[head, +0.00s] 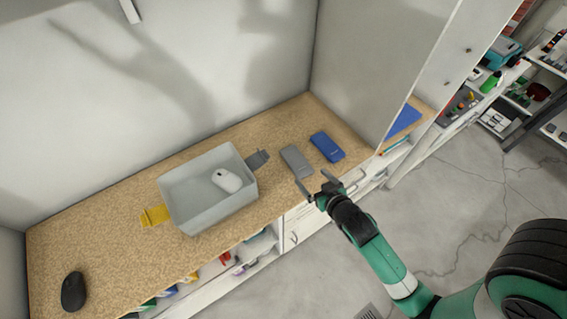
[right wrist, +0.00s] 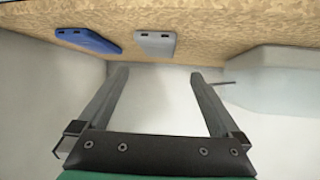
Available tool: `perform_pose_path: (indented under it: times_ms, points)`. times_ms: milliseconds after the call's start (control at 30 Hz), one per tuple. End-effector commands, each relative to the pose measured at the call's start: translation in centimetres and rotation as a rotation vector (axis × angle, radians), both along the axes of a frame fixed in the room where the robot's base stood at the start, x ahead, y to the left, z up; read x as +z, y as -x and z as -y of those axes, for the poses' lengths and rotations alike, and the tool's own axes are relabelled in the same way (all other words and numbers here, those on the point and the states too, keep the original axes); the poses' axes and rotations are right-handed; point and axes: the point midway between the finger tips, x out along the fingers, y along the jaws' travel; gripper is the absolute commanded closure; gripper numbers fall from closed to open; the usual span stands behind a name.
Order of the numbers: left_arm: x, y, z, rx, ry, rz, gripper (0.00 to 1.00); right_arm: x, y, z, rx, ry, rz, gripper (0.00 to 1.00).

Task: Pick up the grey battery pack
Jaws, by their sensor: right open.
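The grey battery pack (head: 296,161) is a flat rounded block lying on the cork-coloured shelf top, between the grey bin and a blue battery pack (head: 327,147). In the right wrist view the grey pack (right wrist: 155,44) shows two ports on its near end, with the blue pack (right wrist: 88,38) to its left. My right gripper (head: 322,189) is open and empty, just off the grey pack's near end and apart from it. In the right wrist view its two fingers (right wrist: 159,84) are spread wide, with the grey pack beyond the tips. My left gripper is not in view.
A grey bin (head: 215,209) holding a white mouse (head: 227,180) stands left of the grey pack. A grey item (head: 258,159) and a yellow item (head: 154,216) lie beside it. A black mouse (head: 74,291) lies far left. A white side panel (head: 372,70) bounds the shelf on the right.

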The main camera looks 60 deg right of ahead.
Motion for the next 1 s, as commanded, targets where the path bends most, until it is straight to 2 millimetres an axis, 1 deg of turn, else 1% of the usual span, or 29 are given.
perform_pose_path:
  times_ms: [33,167,267,400,500,767,933,1000]
  points:
    - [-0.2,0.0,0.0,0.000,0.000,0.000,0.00,-0.5,0.4,0.2,-0.010,-0.003,-0.005,0.00]
    - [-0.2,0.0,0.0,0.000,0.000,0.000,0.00,-0.4,0.2,0.5,-0.015,-0.001,-0.002,0.00]
    - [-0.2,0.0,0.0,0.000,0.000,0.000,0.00,-0.9,-0.7,1.2,-0.016,-0.001,-0.001,0.00]
    - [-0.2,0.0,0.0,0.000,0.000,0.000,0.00,-2.2,-2.7,2.7,-0.016,-0.001,-0.002,0.00]
    - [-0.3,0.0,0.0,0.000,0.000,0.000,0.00,-3.0,-3.7,3.5,-0.015,-0.001,-0.002,0.00]
    - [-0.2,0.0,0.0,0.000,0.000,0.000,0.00,-3.4,-4.7,4.1,-0.014,-0.001,-0.001,0.00]
    - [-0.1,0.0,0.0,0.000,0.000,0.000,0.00,-4.5,-6.8,5.4,-0.013,0.000,-0.001,0.00]
    - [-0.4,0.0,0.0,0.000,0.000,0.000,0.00,-5.2,-7.5,5.9,-0.013,0.000,-0.001,0.00]
